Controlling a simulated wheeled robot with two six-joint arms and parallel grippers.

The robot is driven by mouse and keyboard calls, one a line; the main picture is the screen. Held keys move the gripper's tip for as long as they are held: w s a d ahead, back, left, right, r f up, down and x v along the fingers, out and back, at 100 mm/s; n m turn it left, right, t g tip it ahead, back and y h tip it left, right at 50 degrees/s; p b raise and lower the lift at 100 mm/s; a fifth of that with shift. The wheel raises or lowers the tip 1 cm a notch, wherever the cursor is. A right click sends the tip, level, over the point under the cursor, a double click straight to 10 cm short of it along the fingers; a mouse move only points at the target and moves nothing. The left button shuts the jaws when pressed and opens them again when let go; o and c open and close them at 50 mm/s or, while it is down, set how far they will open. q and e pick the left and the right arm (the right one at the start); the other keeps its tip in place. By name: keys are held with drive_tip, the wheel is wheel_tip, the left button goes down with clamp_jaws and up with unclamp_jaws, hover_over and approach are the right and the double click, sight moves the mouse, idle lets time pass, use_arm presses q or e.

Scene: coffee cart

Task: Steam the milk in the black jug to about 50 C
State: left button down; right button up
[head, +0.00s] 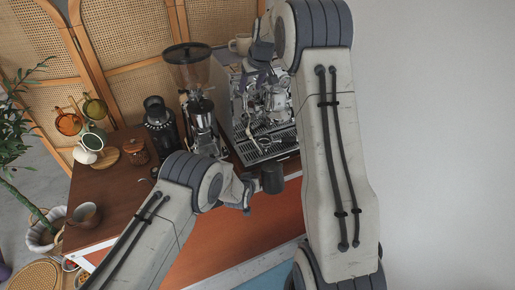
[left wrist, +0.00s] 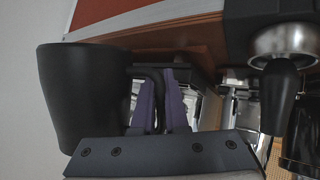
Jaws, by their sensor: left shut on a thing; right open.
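The black jug (head: 272,180) is in front of the espresso machine (head: 238,112), off the cart's front edge, in the head view. My left gripper (head: 251,188) is shut on its handle. In the left wrist view the jug (left wrist: 85,95) fills the left side, and the purple fingers (left wrist: 160,105) close around the handle. The jug's inside and the milk are hidden. My right gripper (head: 262,48) is open at the top of the machine, partly hidden by its own arm. I cannot make out the steam wand clearly.
A grinder (head: 188,68) with a dark hopper stands left of the machine. A portafilter (left wrist: 285,45) shows in the left wrist view. Cups hang on a stand (head: 108,152), and a brown cup (head: 86,214) sits on the cart's left (head: 120,195). A cup (head: 240,44) stands on the machine.

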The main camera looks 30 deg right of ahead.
drive_tip(key=shift+r+p, duration=1)
drive_tip(key=shift+r, duration=0.2)
use_arm(q)
drive_tip(key=s, duration=0.2)
drive_tip(key=s+r, duration=0.1)
drive_tip(key=s, duration=0.1)
drive_tip(key=shift+s+r, duration=0.15)
drive_tip(key=shift+s, duration=0.05)
